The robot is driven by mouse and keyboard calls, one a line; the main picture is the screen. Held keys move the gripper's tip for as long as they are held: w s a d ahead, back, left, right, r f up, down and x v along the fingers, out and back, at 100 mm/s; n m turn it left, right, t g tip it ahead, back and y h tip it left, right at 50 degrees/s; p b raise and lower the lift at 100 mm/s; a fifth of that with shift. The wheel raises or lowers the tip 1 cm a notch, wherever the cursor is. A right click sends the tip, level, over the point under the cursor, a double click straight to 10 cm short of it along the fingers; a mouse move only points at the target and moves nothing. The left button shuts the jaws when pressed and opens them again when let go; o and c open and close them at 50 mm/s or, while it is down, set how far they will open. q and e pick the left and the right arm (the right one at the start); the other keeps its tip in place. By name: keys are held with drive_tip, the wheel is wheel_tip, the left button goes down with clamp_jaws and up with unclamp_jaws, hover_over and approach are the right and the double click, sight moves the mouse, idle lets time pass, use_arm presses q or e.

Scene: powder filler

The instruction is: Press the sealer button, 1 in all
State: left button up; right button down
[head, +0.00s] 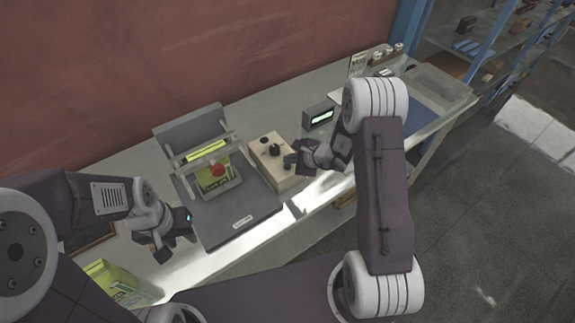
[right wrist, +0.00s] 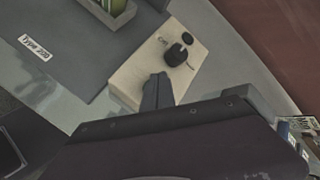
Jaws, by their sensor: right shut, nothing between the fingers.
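The grey sealer machine (head: 245,205) lies on the bench with a light frame across it and a yellow-green bag (head: 215,182) in the frame. A red round knob (head: 217,170) shows over the bag. Beside it on the right is a beige control box (head: 258,148) with black knobs (head: 274,150) on top; the right wrist view shows the box (right wrist: 130,78), a larger black knob (right wrist: 176,53) and a smaller one (right wrist: 187,37). My right gripper (right wrist: 157,80) is shut and empty over the box, short of the larger knob; contact is unclear. My left gripper (head: 160,250) is left of the sealer, its jaws unclear.
A small display unit (head: 318,117) stands behind the control box. A grey tray (head: 445,85) and small bottles (head: 388,52) are at the bench's far right. A green-yellow box (head: 115,280) is at the lower left. A blue shelf rack (head: 490,45) stands beyond the bench.

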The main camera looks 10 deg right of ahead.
sight(290, 167)
drive_tip(key=shift+f+b, duration=0.45)
drive_tip(key=shift+b, duration=0.4)
drive_tip(key=shift+f+b, duration=0.55)
drive_tip(key=shift+b, duration=0.25)
idle(0.7)
drive_tip(key=shift+r, duration=0.15)
drive_tip(key=shift+r+p, duration=0.4)
drive_tip(key=shift+r, duration=0.45)
drive_tip(key=shift+r+p, duration=1.55)
drive_tip(key=shift+r, duration=1)
drive_tip(key=shift+f, duration=0.1)
